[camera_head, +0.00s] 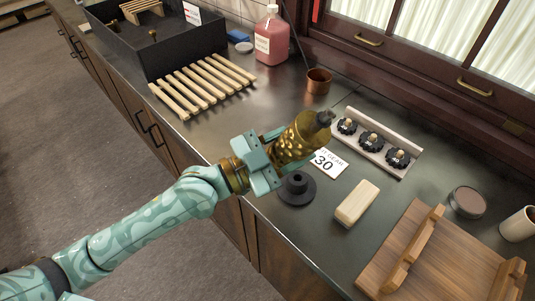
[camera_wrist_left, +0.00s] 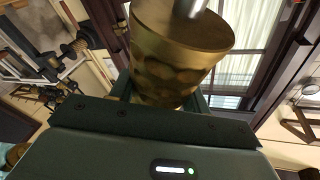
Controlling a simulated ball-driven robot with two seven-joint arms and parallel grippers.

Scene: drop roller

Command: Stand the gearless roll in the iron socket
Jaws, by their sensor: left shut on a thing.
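My left gripper (camera_head: 262,160) is shut on a brass-coloured roll (camera_head: 301,138) with a dimpled surface. The roll also fills the upper middle of the left wrist view (camera_wrist_left: 180,50), where a shiny metal pin stands out of its end. In the head view the roll is tilted, its dark tip pointing to the upper right, and it is held above the counter. The black iron socket (camera_head: 297,188), a round base with a short raised centre, sits on the counter just below and to the right of the gripper. My right gripper is not in view.
A white card reading 30 (camera_head: 328,163) lies by the socket. A rack with black gears (camera_head: 371,141) is behind it. A cream block (camera_head: 357,203), a wooden board (camera_head: 425,262), a copper cup (camera_head: 319,80), a slatted wooden rack (camera_head: 203,86) and a pink bottle (camera_head: 271,36) stand around.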

